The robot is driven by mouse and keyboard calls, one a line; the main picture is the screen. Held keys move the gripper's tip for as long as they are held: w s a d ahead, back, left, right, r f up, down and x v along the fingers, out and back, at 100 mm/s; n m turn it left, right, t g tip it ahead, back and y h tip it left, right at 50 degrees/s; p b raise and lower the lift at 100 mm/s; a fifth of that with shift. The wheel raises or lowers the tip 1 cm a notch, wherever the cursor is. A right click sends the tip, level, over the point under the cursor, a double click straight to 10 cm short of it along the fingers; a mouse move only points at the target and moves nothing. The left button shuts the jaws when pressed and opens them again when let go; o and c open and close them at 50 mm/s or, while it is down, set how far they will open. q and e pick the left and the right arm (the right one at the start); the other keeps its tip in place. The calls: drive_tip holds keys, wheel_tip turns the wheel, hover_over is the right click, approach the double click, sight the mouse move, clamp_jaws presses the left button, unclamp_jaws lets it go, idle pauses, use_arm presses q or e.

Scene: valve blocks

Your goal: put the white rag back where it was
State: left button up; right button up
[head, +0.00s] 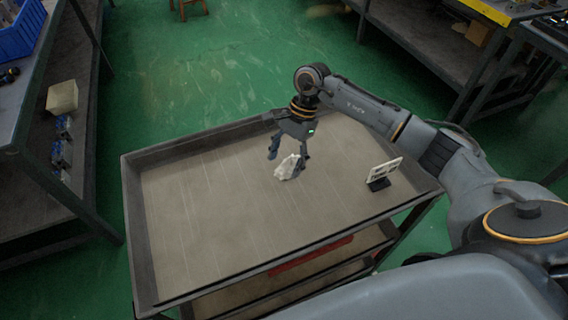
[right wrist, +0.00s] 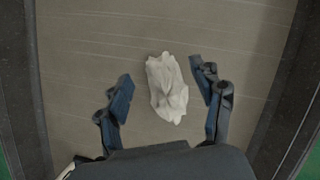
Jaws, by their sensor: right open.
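The white rag (head: 287,168) lies crumpled on the tray top of a cart (head: 200,215), near its middle. In the right wrist view the rag (right wrist: 167,88) lies between and slightly beyond the two fingertips. My right gripper (head: 289,157) points down over the rag with its fingers apart. In the right wrist view the right gripper (right wrist: 160,75) is open, with a gap between each finger and the rag. I cannot tell whether a finger touches the rag in the head view. My left gripper is not in view.
A small sign on a dark stand (head: 380,180) stands at the right of the cart top. The cart has a raised rim and a red item (head: 312,257) on a lower shelf. Benches stand at left and upper right. The left part of the tray is bare.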

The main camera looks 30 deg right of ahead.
sight(296, 155)
drive_tip(key=b+v, duration=0.1)
drive_tip(key=v, duration=0.9)
drive_tip(key=shift+r, duration=0.2)
drive_tip(key=shift+d+r, duration=0.1)
